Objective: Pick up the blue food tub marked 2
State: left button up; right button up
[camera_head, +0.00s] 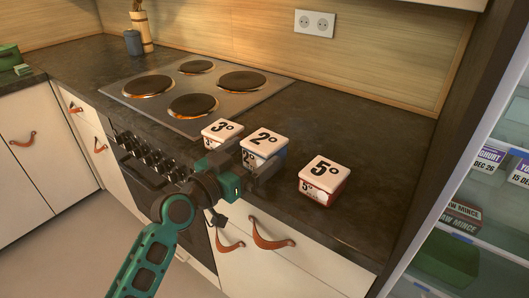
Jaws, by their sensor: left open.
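The blue food tub marked 2 (264,142) stands on the dark counter, its white lid reading 2°. Only a little of its blue side shows. My left gripper (249,162) is open at the tub's front, with one dark finger to its left and the other to its right. The gripper hides the lower front of the tub, and I cannot tell whether the fingers touch it. My right gripper is not in view.
A tub marked 3 (222,129) stands close on the left, and a red tub marked 5 (325,175) stands to the right. The hob (196,88) lies behind left. The counter behind the tubs (350,125) is clear. An open fridge (470,220) is at right.

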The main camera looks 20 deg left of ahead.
aim_at(264, 146)
pick_arm(q)
jog(key=x, duration=0.4)
jog(key=shift+w+d, duration=0.25)
jog(key=c, duration=1.1)
